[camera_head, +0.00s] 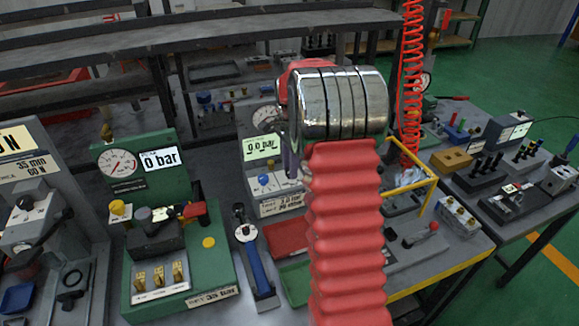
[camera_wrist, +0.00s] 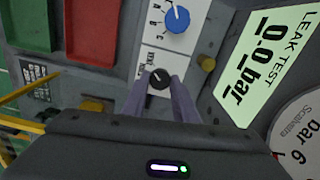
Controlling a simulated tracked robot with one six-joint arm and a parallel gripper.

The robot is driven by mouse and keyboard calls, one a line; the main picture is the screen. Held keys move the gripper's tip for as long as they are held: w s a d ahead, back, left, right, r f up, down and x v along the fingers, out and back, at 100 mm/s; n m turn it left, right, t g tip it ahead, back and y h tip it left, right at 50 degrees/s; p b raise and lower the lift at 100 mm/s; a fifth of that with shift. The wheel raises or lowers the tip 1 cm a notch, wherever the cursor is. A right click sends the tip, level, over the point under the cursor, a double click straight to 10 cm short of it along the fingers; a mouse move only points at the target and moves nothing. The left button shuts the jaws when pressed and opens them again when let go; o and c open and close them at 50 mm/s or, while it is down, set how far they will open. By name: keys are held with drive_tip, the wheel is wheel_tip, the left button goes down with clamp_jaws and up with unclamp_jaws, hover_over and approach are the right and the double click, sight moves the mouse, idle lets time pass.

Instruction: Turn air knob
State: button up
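The leak test panel holds a small black knob (camera_wrist: 159,78) between printed labels and a larger blue knob (camera_wrist: 177,18). I cannot tell from the labels which one is the air knob. The blue knob also shows in the head view (camera_head: 263,180); the black knob is not clear there. My gripper (camera_wrist: 160,88) has its two purple-grey fingers apart, with the black knob in line with the gap at their tips. I cannot tell whether they touch it. A display (camera_wrist: 262,62) reads "LEAK TEST 0.0 bar". In the head view my red arm hides most of the gripper.
A gauge (camera_wrist: 300,140) and a small brass knob (camera_wrist: 207,63) sit near the fingers. A red tray (camera_head: 285,240) and a green tray (camera_head: 296,282) lie in front of the panel. A green gauge station (camera_head: 225,270) stands left. A yellow frame (camera_head: 428,190) stands right.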

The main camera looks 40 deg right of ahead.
drive_tip(key=c, duration=0.5)
drive_tip(key=shift+o, duration=0.3)
drive_tip(key=shift+w+n, duration=0.1)
drive_tip(key=shift+n, duration=0.2)
drive_tip(key=n, duration=0.7)
drive_tip(key=shift+r+n, duration=0.1)
drive_tip(key=shift+n, duration=0.3)
drive_tip(key=n, duration=0.9)
drive_tip(key=shift+w+n, duration=0.1)
drive_tip(key=shift+n, duration=0.2)
